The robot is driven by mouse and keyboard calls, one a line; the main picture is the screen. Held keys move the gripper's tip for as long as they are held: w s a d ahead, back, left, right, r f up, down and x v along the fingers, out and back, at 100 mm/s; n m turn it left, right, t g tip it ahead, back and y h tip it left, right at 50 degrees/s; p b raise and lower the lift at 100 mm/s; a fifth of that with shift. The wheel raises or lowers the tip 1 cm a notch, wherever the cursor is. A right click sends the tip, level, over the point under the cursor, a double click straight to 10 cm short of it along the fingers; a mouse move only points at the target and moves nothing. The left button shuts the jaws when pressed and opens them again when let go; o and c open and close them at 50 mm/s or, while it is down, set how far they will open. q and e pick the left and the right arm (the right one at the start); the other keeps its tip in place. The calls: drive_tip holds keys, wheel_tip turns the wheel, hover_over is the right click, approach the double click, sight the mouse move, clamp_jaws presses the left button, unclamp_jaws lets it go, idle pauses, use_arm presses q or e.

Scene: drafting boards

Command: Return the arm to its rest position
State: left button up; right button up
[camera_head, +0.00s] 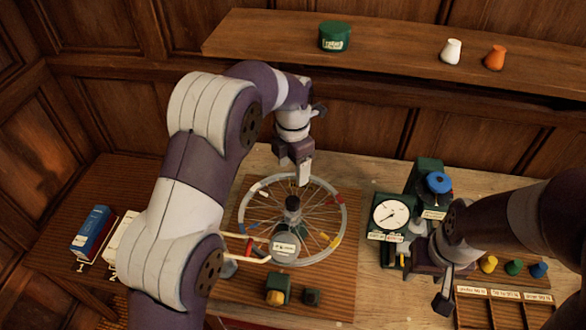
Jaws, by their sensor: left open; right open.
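My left arm reaches in from the lower left and bends over at the top. Its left gripper (302,172) points down above the far rim of a spoked wheel (341,232) and is open, with nothing seen between its fingers. I cannot tell whether it touches the rim. My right gripper (436,275) comes in from the right edge, low beside the green dial gauge (391,215). It is open and appears empty, though its own arm partly hides it. My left arm hides part of the bench on the left.
A shelf at the back holds a green tin (335,36), a white bottle (451,51) and an orange bottle (495,57). Yellow, green and blue pieces (514,267) stand behind a labelled wooden tray (503,294) at right.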

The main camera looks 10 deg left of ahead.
use_arm(q)
drive_tip(key=shift+f, duration=0.1)
idle(0.3)
drive_tip(key=s+a+f+m+b, duration=0.2)
drive_tip(key=s+m+b, duration=0.1)
drive_tip(key=s+m, duration=0.4)
drive_tip(key=s+a+f+m+t+b, duration=0.1)
drive_tip(key=s+a+f+m+b, duration=0.1)
drive_tip(key=s+m, duration=0.6)
drive_tip(key=s+a+f+m+b, duration=0.3)
drive_tip(key=s+m, duration=0.4)
drive_tip(key=m, duration=0.5)
drive_tip(key=shift+s+a+f+b, duration=0.15)
drive_tip(key=shift+a+f+b, duration=0.2)
drive_tip(key=shift+a+f, duration=0.1)
